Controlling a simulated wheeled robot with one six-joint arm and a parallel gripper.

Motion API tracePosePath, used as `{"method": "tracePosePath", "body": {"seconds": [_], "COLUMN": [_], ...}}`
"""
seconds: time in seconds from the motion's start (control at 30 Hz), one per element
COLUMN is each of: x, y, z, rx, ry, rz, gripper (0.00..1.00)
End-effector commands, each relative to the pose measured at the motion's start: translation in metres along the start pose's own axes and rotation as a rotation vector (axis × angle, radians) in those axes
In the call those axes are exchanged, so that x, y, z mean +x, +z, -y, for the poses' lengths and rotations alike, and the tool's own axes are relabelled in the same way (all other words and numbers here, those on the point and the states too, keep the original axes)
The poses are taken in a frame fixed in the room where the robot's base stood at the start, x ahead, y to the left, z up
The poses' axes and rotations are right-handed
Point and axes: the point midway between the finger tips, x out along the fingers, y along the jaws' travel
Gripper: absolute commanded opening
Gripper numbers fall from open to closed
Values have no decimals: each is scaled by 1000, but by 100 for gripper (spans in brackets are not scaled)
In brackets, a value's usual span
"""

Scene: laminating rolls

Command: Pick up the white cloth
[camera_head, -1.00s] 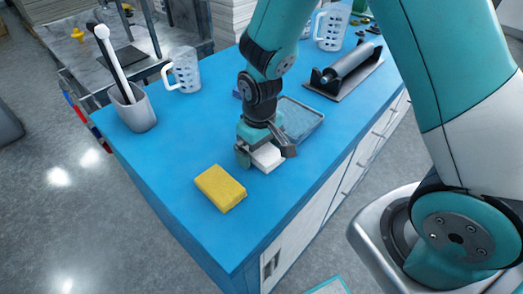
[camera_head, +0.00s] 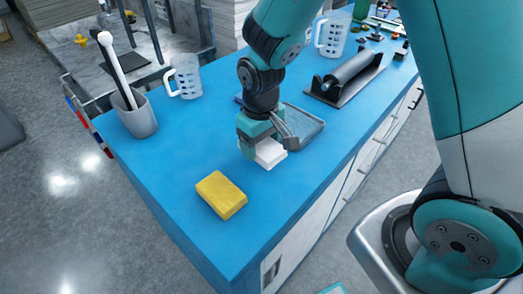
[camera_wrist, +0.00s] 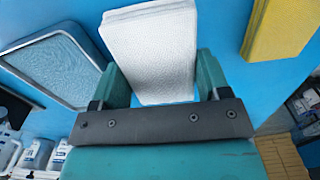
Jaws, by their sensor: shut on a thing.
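The white cloth (camera_head: 270,153) is a thick folded block with a dimpled surface, and it also shows in the wrist view (camera_wrist: 152,55). My gripper (camera_head: 262,148) is shut on it, over the blue counter to the right of the yellow sponge. In the wrist view my gripper's fingers (camera_wrist: 160,82) stand at either side of the cloth. The cloth seems slightly above the counter, but the gap is hard to judge. My gripper hides part of the cloth in the head view.
A yellow sponge (camera_head: 220,195) lies near the front. A grey tray (camera_head: 302,124) is close behind my gripper. A roller on a stand (camera_head: 345,78), a measuring jug (camera_head: 184,77) and a grey cup with a brush (camera_head: 138,116) stand farther back. The blue counter (camera_head: 175,165) is clear at left.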

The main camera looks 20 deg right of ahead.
Motion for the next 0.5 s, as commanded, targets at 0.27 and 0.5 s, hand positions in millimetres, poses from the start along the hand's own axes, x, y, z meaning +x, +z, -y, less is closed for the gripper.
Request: {"method": "tracePosePath", "body": {"seconds": [0.27,0.5], "x": [-78,-130], "y": [-1,-1], "z": [0,0], "rx": [0,0], "ry": [0,0], "rz": [-9,-6], "gripper": [46,46]}}
